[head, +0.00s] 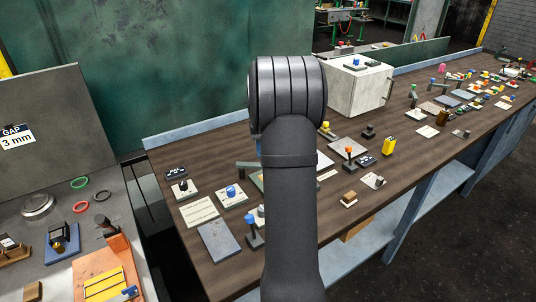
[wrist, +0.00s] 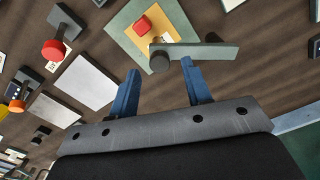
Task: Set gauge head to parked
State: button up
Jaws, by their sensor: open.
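No part in view carries a readable gauge head label, so I cannot tell for certain which one it is. In the wrist view, a grey-green bar (wrist: 205,51) with a dark round post (wrist: 159,62) at one end lies over a yellow plate (wrist: 128,38) on a green base (wrist: 120,20). A red block (wrist: 142,26) sits on the yellow plate. My gripper (wrist: 160,67) is open, its two blue fingers apart on either side of the dark post, with nothing seen held. In the head view my arm hides the gripper and most of this fixture.
Near the gripper are a red-knobbed lever (wrist: 53,50), a pale grey plate (wrist: 86,82) and an orange knob (wrist: 16,106). In the head view, the brown bench (head: 385,185) carries many small controls. A white box (head: 358,88) stands behind my arm.

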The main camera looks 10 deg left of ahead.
jog(key=shift+f, duration=1.05)
grip_shut()
